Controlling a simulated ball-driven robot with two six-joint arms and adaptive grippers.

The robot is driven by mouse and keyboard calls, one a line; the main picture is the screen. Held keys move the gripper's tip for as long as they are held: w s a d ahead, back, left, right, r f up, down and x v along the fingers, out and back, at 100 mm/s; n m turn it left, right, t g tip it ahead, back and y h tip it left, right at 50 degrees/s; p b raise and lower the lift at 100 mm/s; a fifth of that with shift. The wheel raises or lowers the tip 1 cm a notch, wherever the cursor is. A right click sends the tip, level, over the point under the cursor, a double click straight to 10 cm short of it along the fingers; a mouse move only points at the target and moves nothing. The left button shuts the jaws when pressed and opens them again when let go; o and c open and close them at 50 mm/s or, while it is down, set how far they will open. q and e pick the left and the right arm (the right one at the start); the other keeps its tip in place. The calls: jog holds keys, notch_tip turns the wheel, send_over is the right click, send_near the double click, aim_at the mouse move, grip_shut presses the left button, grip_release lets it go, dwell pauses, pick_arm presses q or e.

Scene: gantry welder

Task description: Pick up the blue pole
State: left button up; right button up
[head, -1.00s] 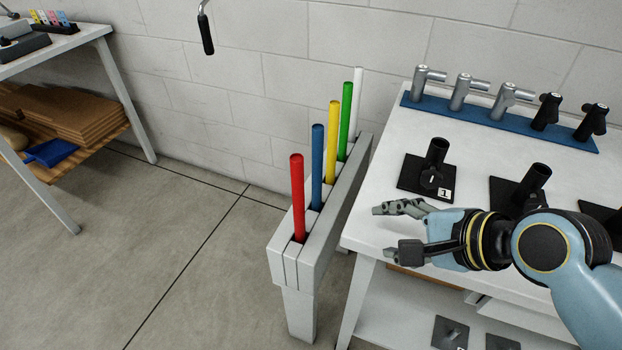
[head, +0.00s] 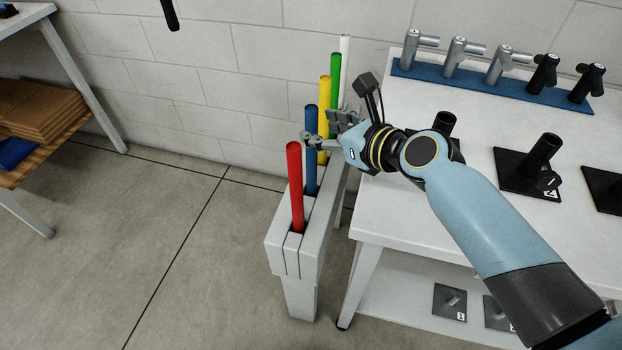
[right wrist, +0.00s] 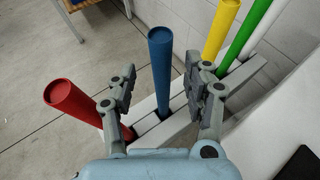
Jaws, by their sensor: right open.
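The blue pole (head: 310,155) stands upright in a slot of the white rack, between the red pole (head: 296,190) and the yellow pole (head: 323,120). My right gripper (head: 322,140) is at the upper part of the blue pole in the head view, reaching in from the right. In the right wrist view the blue pole (right wrist: 161,75) stands between the two open fingers (right wrist: 163,95), with a gap visible on both sides. The fingers are not closed on it. My left gripper is not in view.
The white rack (head: 290,258) also holds a green pole (head: 335,85) and a white pole (head: 344,60). A white table (head: 400,215) with black stands (head: 528,170) and a blue strip of metal fittings (head: 490,92) is on the right. Open floor lies left.

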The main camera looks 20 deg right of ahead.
aim_at(316, 128)
jog(key=x, duration=0.4)
jog(key=shift+w+f+b, duration=0.15)
jog(key=shift+f+b, duration=0.05)
jog(key=shift+b, duration=0.2)
jog(key=shift+d+r, duration=0.1)
